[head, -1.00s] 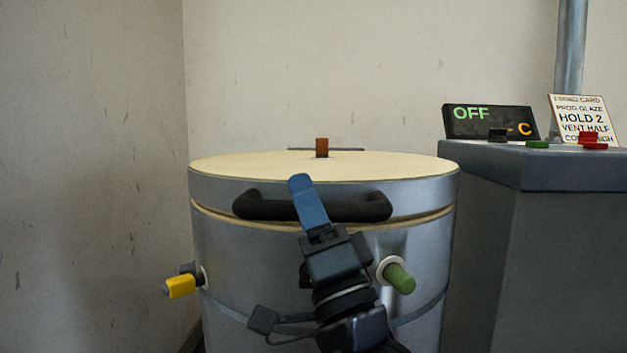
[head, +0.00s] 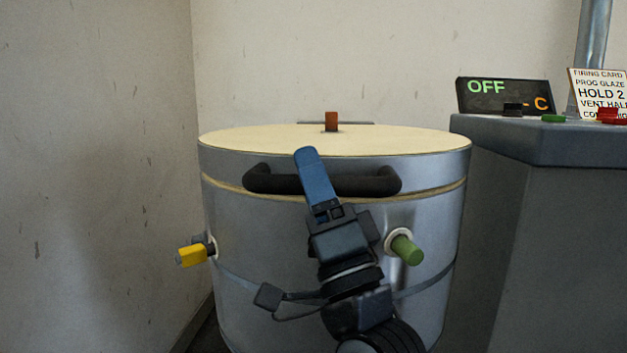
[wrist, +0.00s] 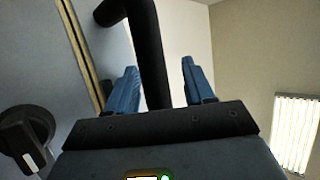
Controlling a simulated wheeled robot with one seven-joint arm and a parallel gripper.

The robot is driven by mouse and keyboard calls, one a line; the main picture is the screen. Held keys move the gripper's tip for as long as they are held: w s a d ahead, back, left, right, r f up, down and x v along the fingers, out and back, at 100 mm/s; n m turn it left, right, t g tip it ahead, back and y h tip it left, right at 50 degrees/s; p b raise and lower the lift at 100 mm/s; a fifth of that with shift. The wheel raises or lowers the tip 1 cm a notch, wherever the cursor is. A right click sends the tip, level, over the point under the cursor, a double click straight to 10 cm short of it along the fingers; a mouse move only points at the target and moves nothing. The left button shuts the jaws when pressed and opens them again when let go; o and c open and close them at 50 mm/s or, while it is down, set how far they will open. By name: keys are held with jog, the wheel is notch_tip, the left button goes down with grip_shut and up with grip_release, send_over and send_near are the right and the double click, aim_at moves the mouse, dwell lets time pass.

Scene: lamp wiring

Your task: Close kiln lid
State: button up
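The kiln (head: 300,255) is a grey metal drum. Its lid (head: 400,143), with a pale flat top, lies level on the body with a thin pale seam at the rim. A black bar handle (head: 365,182) sticks out from the lid's front. My gripper (head: 312,175) is at the handle, its blue finger crossing in front of it left of the middle. In the wrist view the handle (wrist: 147,50) runs between the two spread fingers of my gripper (wrist: 159,80), with a gap to the right finger. Contact with the left finger cannot be told.
A brown block (head: 331,121) stands at the lid's back. To the right, a grey cabinet (head: 560,145) bears a display reading OFF (head: 505,97) and a firing card (head: 598,92).

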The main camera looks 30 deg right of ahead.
jog(key=p+v, duration=0.2)
jog(key=v, duration=0.5)
jog(key=shift+s+f, duration=0.3)
dwell(0.5)
jog(key=s+d+f+n+g+y, duration=0.25)
jog(key=s+f+n+g, duration=0.25)
jog(key=s+f+n, duration=0.65)
jog(key=s+a+f+n+g+h, duration=0.1)
jog(key=s+f+g, duration=0.4)
jog(key=s, duration=0.5)
jog(key=s+f+n+g+h, duration=0.1)
jog(key=s+f+g, duration=0.1)
jog(key=s+f, duration=0.65)
notch_tip(320, 180, up, 32)
jog(key=s+p, duration=0.2)
jog(key=p, duration=2.7)
jog(key=shift+s, duration=0.25)
